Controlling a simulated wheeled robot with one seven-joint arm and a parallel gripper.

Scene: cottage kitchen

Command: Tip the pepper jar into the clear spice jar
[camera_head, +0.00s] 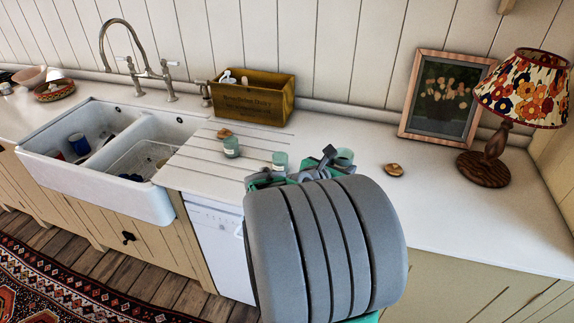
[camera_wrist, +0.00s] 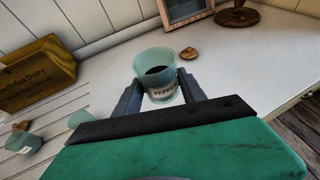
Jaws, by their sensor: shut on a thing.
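The pepper jar (camera_wrist: 160,80) is a pale green glass jar labelled "PEPPER", open at the top, with dark contents. My gripper (camera_wrist: 160,92) is shut on it, one finger on each side. It looks roughly upright; I cannot tell whether its base touches the counter. In the head view the jar (camera_head: 344,156) shows behind my wrist, which hides most of the gripper. Two similar glass jars stand to the left: a nearer one (camera_head: 280,160) and a farther one (camera_head: 231,147). I cannot read their labels or tell which is the clear spice jar.
One round wooden lid (camera_head: 395,170) lies right of the pepper jar, another (camera_head: 223,133) by the farther jar. A wooden crate (camera_head: 252,98), a framed picture (camera_head: 440,98) and a lamp (camera_head: 492,150) stand along the back. The white sink (camera_head: 90,188) is left. Counter (camera_head: 440,210) at right is clear.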

